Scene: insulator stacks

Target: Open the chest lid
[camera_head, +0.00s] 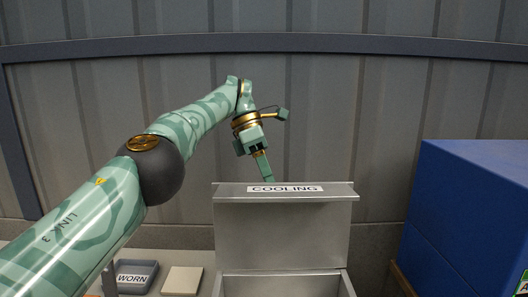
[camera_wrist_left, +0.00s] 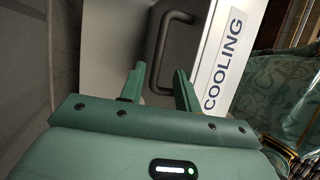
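The grey metal chest (camera_head: 281,284) stands at the bottom centre of the head view. Its lid (camera_head: 283,232) stands upright at the back, and the chest's opening shows below it. The lid's top lip carries a "COOLING" label (camera_head: 285,189). In the wrist view the lid (camera_wrist_left: 215,45) shows close up with its dark handle (camera_wrist_left: 153,45). My left gripper (camera_head: 268,180) is at the lid's top edge, on its far side. In the wrist view its fingers (camera_wrist_left: 160,82) are apart, with the handle's near end between them; I cannot tell if they touch it. My right gripper is not in view.
A large blue box (camera_head: 465,215) stands right of the chest. A grey tray labelled "WORN" (camera_head: 136,277) and a beige square block (camera_head: 182,280) lie left of it. A ribbed metal wall (camera_head: 330,110) with a dark rail closes off the back.

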